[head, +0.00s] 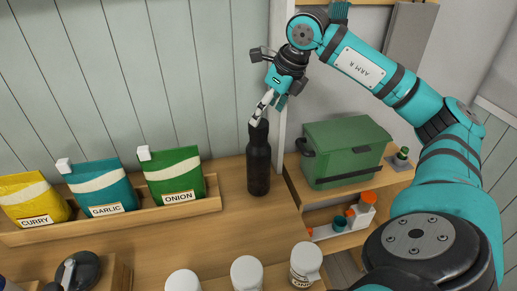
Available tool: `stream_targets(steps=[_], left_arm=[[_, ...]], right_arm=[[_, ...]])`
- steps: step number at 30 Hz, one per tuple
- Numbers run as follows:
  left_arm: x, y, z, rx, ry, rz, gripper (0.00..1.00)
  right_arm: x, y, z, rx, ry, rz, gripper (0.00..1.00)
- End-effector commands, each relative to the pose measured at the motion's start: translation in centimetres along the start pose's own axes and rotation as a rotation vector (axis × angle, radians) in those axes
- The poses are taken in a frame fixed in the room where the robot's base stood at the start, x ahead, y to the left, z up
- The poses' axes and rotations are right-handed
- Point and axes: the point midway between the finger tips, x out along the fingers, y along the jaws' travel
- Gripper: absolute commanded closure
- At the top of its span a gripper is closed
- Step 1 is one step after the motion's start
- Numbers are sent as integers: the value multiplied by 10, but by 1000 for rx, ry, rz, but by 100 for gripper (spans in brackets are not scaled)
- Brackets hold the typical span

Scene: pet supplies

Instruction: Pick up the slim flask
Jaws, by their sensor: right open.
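The slim flask (259,168) is a tall, narrow, dark bottle. It stands upright on the wooden counter near the back right, beside the panelled wall. My right gripper (258,115) is open, with its fingers at the flask's top. Whether the fingers touch the flask cannot be told from this view. My left gripper is not in view.
Bags marked curry (31,201), garlic (101,188) and onion (174,174) stand in a wooden tray (205,204) on the left. White-capped jars (246,271) line the front. A green box (345,152) sits on a shelf to the right. Counter around the flask is clear.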

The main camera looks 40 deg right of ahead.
Motion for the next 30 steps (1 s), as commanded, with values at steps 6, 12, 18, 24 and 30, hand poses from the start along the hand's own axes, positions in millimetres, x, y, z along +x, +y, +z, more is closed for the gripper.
stream_targets(steps=[6, 12, 18, 24, 30], left_arm=[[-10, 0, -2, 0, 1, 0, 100], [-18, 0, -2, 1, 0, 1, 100], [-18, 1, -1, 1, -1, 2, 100], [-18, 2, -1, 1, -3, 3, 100], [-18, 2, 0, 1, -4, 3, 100]], right_arm=[[19, 4, 0, 0, 5, 1, 24], [47, 6, 1, 1, 2, 0, 24], [54, 6, 0, 0, -1, -1, 24], [54, 7, 1, 0, -1, -1, 35], [54, 6, 1, 0, -1, -1, 62]])
